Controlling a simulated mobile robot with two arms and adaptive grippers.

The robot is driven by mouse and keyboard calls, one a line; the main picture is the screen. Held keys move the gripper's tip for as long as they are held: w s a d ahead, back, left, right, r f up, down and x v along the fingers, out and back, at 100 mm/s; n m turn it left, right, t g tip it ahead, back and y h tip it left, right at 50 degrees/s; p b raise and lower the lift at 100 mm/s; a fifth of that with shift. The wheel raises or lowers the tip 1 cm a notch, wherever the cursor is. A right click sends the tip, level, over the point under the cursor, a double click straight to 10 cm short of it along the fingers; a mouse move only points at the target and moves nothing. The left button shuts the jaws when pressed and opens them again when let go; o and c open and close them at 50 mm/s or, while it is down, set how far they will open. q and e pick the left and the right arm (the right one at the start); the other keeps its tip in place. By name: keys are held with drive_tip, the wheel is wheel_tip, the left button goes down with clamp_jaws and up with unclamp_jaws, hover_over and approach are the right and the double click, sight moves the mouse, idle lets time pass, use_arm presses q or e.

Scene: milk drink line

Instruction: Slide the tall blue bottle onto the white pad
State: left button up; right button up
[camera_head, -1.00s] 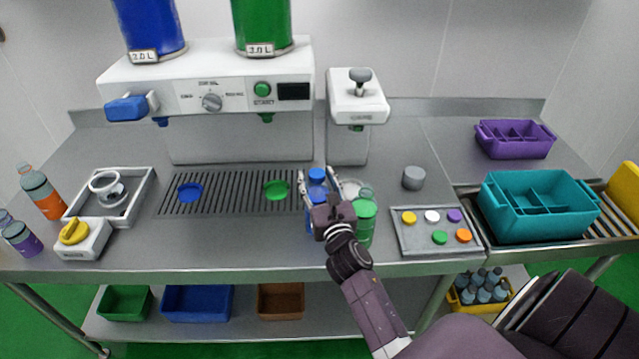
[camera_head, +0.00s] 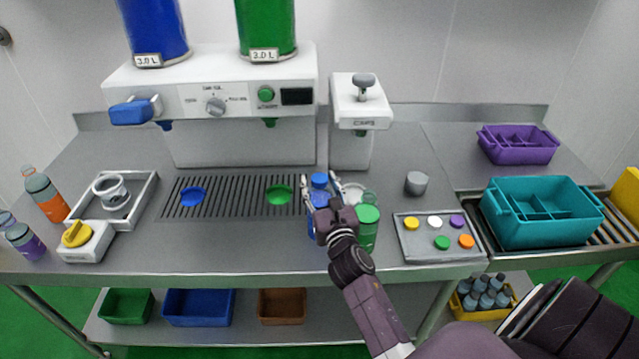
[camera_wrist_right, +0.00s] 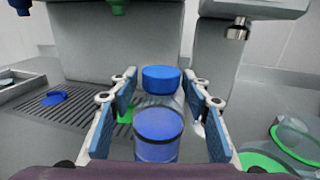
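The tall blue bottle (camera_head: 315,222) stands upright on the counter, with its blue cap (camera_head: 319,180) on top. My right gripper (camera_head: 320,183) reaches in from the front with one finger on each side of it. In the right wrist view, the bottle (camera_wrist_right: 158,128) is between the blue finger pads, with gaps on both sides, so the gripper (camera_wrist_right: 162,95) is open. The white pad (camera_head: 353,190) lies to the right of the bottle, below the capping unit, partly hidden by my right finger. My left gripper is not in view.
A green bottle (camera_head: 367,228) stands close to the right of my right gripper. The capping unit (camera_head: 358,105) stands behind the white pad. A drip grate (camera_head: 235,204) with blue and green pads lies left. A grey tray (camera_head: 415,251) of coloured caps lies right.

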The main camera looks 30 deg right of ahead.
drive_tip(key=shift+s, duration=0.1)
drive_tip(key=b+v, duration=0.1)
drive_tip(key=v, duration=0.5)
drive_tip(key=shift+s+f+b, duration=0.15)
drive_tip(key=shift+s+b, duration=0.05)
drive_tip(key=shift+b, duration=0.15)
drive_tip(key=shift+s+a, duration=0.25)
drive_tip(key=shift+s, duration=0.35)
